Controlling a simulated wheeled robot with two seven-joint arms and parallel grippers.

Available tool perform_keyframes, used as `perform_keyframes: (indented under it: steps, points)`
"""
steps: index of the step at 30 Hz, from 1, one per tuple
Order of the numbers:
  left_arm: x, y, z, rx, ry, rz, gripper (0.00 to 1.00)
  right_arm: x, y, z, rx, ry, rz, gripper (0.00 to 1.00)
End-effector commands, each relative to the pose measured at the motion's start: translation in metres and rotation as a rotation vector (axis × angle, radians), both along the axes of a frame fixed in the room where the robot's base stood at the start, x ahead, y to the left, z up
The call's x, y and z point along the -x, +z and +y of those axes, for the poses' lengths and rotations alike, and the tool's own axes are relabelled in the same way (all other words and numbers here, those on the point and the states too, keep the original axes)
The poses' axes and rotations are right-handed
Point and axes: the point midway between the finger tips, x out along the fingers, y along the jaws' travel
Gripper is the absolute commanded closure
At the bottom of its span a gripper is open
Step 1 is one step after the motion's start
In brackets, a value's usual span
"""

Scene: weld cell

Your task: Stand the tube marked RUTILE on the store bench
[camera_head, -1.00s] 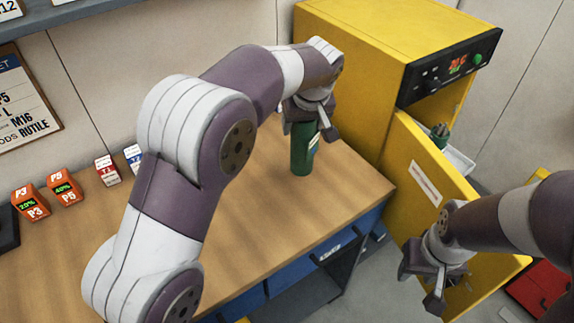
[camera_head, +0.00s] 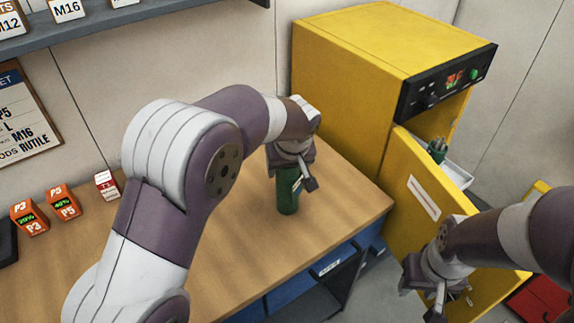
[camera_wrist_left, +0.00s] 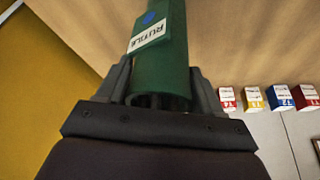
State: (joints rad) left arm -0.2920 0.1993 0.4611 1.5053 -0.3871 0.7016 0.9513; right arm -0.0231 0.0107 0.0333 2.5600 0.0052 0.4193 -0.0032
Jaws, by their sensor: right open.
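The green tube (camera_head: 288,196) is upright over the right part of the wooden store bench (camera_head: 335,205). Its white label reads RUTILE in the left wrist view (camera_wrist_left: 150,37). My left gripper (camera_head: 291,168) is shut around its upper part, with one finger on each side in the left wrist view. The tube's base is at or just above the bench top; I cannot tell whether it touches. My right gripper (camera_head: 437,298) is open and empty, in front of the yellow cabinet door.
The yellow cabinet (camera_head: 345,75) stands behind and right of the bench, its door (camera_head: 420,190) open. A white tray with green items (camera_head: 438,150) shows inside. Orange P3 (camera_head: 28,218) and P5 blocks stand at the bench's left. The bench around the tube is clear.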

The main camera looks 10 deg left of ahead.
Motion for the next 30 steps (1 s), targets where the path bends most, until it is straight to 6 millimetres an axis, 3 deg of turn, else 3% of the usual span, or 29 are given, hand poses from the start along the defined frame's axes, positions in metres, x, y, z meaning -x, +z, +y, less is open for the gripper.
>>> perform_keyframes:
  steps: [1,2,3,13,23,25,30]
  points:
    - [0.000,-0.001,0.000,0.000,0.000,0.000,0.21,0.000,0.000,0.000,0.000,0.000,0.000,0.57]
    - [0.000,-0.001,0.000,0.000,0.000,0.000,0.11,0.000,0.000,0.000,0.000,0.000,0.000,0.57]
    - [0.000,-0.001,0.000,0.000,0.000,0.000,0.09,0.000,0.000,0.000,0.000,0.000,0.000,0.57]
    - [0.001,0.006,-0.001,0.000,0.000,-0.002,0.09,0.000,0.001,0.000,0.000,0.000,0.000,0.57]
    - [0.030,0.082,-0.013,0.002,-0.002,-0.005,0.09,0.000,-0.004,0.000,0.000,0.000,0.000,0.57]
    - [0.035,0.100,-0.015,0.000,-0.002,0.000,0.09,0.000,0.008,0.000,0.000,0.000,0.001,0.57]
    - [0.042,0.113,-0.017,0.000,0.000,0.001,0.09,0.000,0.015,0.000,0.000,0.000,0.000,0.57]
